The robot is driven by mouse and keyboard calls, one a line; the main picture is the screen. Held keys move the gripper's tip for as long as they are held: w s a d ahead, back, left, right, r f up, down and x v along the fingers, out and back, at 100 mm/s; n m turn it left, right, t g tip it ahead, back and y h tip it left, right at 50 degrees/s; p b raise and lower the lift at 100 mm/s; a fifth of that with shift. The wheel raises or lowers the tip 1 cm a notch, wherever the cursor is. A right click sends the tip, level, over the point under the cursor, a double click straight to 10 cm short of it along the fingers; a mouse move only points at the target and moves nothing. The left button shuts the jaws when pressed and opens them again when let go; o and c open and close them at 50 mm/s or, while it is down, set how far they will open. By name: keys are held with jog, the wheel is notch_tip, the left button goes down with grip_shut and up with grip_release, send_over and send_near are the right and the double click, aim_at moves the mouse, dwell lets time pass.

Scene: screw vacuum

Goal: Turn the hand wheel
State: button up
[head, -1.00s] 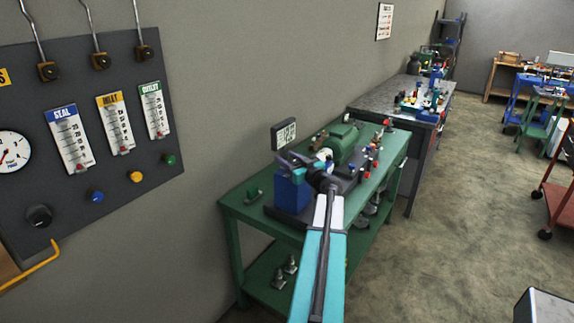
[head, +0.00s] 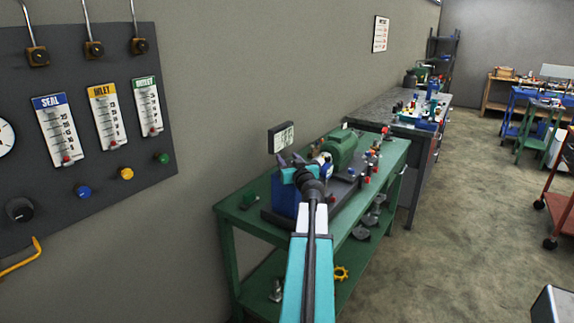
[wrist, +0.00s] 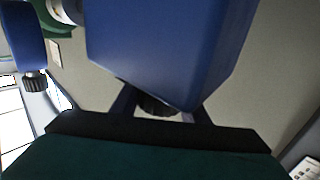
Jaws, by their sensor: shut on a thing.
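A dark ridged knob (wrist: 155,104) shows under a blue housing (wrist: 175,45) in the wrist view, partly hidden by the housing and my gripper. My gripper (wrist: 158,112) has one finger on each side of this knob and is shut on it. In the head view my gripper (head: 292,168) is at the top of the blue housing (head: 284,199) on the green bench, and my arm hides the contact. A yellow hand wheel (head: 341,272) lies on the bench's lower shelf. I cannot tell whether the gripped knob is the task's hand wheel.
A gauge panel (head: 100,185) is on the left wall. A red cart (head: 561,210) stands at right. The floor between is clear.

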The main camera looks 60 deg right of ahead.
jog(key=shift+s+d+m+g+h, duration=0.1)
jog(key=shift+m+g+h, duration=0.7)
jog(key=shift+g+h, duration=0.1)
jog(key=shift+s+d+m+g+h+p, duration=0.2)
jog(key=shift+m+g+h+p, duration=0.55)
jog(key=shift+p, duration=0.95)
jog(key=m+g+p, duration=0.1)
jog(key=p, duration=0.4)
jog(key=m+g+h+p, duration=0.1)
jog(key=g+p, duration=0.1)
jog(key=p, duration=0.3)
jog(key=s+m+g+h+p, duration=0.1)
jog(key=g+p, duration=0.1)
jog(key=p, duration=0.4)
jog(key=shift+d+r+m+h, duration=0.25)
jog(key=shift+d+r, duration=0.1)
jog(key=m+g+p, duration=0.1)
jog(key=p, duration=0.2)
jog(key=shift+s+g+h, duration=0.1)
jog(key=shift+g+h, duration=0.2)
jog(key=shift+g, duration=0.05)
